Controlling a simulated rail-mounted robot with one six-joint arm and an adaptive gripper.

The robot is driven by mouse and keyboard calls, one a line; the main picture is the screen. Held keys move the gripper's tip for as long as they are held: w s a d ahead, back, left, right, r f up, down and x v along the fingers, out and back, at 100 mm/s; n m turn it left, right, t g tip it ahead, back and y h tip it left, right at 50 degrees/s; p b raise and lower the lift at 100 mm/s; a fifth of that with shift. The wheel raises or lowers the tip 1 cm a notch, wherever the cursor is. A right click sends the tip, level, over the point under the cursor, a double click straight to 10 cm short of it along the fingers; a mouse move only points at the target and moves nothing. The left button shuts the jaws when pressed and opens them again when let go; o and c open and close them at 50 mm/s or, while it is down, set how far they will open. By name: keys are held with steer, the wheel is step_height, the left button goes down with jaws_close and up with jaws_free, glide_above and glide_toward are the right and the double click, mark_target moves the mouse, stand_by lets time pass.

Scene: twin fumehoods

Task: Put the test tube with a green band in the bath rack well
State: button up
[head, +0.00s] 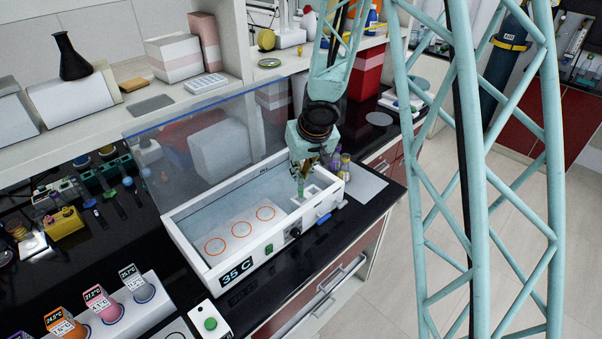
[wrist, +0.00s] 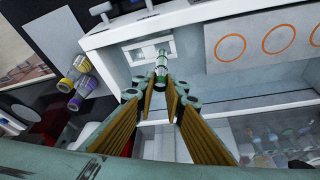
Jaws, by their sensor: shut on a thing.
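My gripper (head: 303,165) hangs over the right end of the white water bath (head: 215,262), pointing down. It is shut on the test tube with a green band (wrist: 162,68), which also shows in the head view (head: 301,187). In the wrist view the tube sits between the fingertips (wrist: 162,88) and its far end reaches the white bath rack (wrist: 132,54). The rack also shows at the bath's right end in the head view (head: 312,191). I cannot tell whether the tube's end is inside a well or just above it.
The bath's raised clear lid (head: 215,135) stands behind it. Orange rings (head: 241,229) mark the bath floor. Bottles with purple and yellow bands (wrist: 75,80) stand close beside the bath's right end. Tubes in labelled holders (head: 105,308) stand at front left.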

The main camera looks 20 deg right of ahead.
steer(key=shift+f+b, duration=0.35)
steer(key=shift+f, duration=0.1)
steer(key=o, duration=0.8)
steer(key=shift+r, duration=0.25)
steer(key=shift+r+p, duration=0.65)
steer(key=shift+p, duration=0.15)
steer(key=shift+p+v, duration=4.15)
steer(key=shift+v, duration=1.55)
steer(key=shift+s, duration=0.15)
